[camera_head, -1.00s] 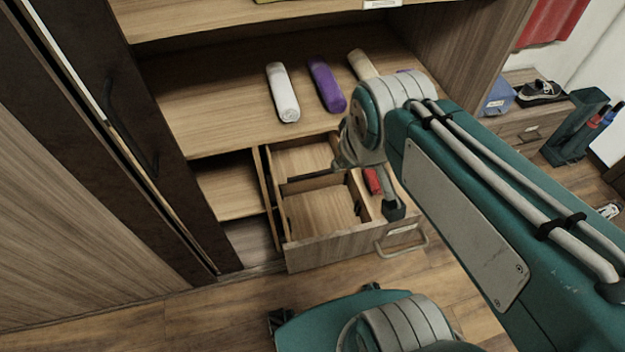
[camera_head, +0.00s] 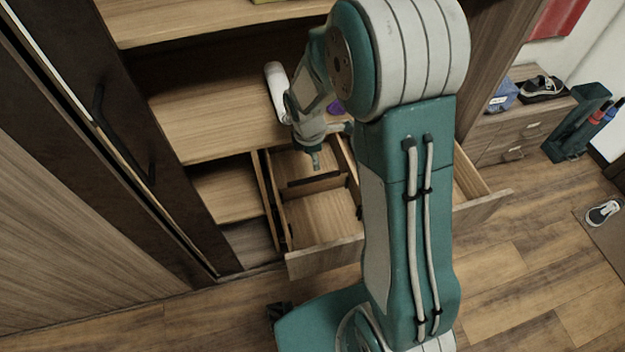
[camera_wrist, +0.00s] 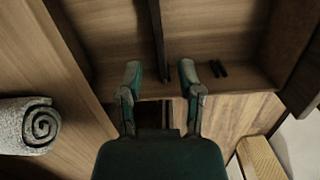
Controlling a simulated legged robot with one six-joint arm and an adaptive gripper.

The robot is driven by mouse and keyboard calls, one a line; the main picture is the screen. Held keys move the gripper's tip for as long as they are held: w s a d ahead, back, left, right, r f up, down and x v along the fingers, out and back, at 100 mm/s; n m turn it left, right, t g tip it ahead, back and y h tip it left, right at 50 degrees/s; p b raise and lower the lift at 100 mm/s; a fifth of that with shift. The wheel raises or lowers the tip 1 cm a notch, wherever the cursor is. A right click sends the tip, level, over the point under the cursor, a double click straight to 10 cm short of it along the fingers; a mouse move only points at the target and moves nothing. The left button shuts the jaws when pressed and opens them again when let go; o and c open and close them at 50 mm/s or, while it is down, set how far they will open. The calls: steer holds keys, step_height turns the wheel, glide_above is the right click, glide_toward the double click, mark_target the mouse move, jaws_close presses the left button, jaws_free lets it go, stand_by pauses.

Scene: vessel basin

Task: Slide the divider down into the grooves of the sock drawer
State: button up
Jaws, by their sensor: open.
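The sock drawer (camera_head: 325,258) is pulled out of the wooden cabinet. A dark-topped cross piece, which looks like the divider (camera_head: 315,187), spans its left section. I cannot tell whether it is fully seated in grooves. My gripper (camera_head: 315,160) points down into the drawer just behind that piece. In the wrist view, my gripper (camera_wrist: 160,76) is open, with its fingers apart and nothing clearly held. A narrow dark strip (camera_wrist: 158,38), probably the divider edge-on, runs away from between the fingertips. My arm hides the drawer's right middle.
A white roll (camera_head: 274,85) lies on the shelf beside my wrist, and a purple roll (camera_head: 335,107) is mostly hidden. A grey-white roll end (camera_wrist: 30,128) shows in the wrist view. The dark cabinet door (camera_head: 125,130) stands at left. Shoes (camera_head: 541,87) sit at right.

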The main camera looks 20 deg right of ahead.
mark_target(314, 180)
steer(key=shift+w+f+n, duration=0.15)
steer(key=shift+f+n, duration=0.05)
steer(key=shift+f, duration=0.35)
steer(key=shift+w+f+n, duration=0.15)
steer(key=shift+f+n, duration=0.05)
steer(key=shift+f, duration=0.3)
steer(key=f, duration=0.5)
steer(key=shift+d+f, duration=0.15)
steer(key=shift+d, duration=0.1)
step_height(314, 180, down, 5)
steer(key=shift+a+f, duration=0.1)
steer(key=shift+f, duration=0.05)
jaws_close()
